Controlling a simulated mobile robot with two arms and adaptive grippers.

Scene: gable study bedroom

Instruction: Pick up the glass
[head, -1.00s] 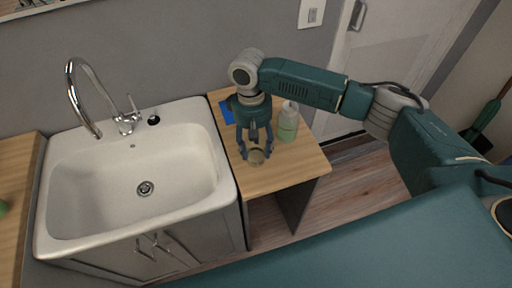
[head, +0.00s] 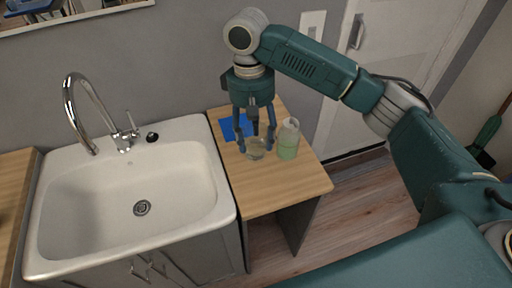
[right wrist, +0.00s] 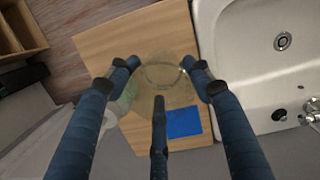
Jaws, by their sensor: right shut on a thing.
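The glass (head: 256,150) is a small clear tumbler over the wooden side table (head: 262,196). My right gripper (head: 257,144) points down with its fingers shut around the glass. In the right wrist view the glass (right wrist: 163,72) shows as a faint round rim between the fingertips of the gripper (right wrist: 160,78). I cannot tell for sure whether its base is clear of the table top. My left gripper is not in view.
A bottle with green contents (head: 288,139) stands close to the right of the gripper. A blue flat item (head: 230,127) lies behind the glass. A white sink (head: 130,200) with a tall tap (head: 75,105) is to the left. The front of the table is clear.

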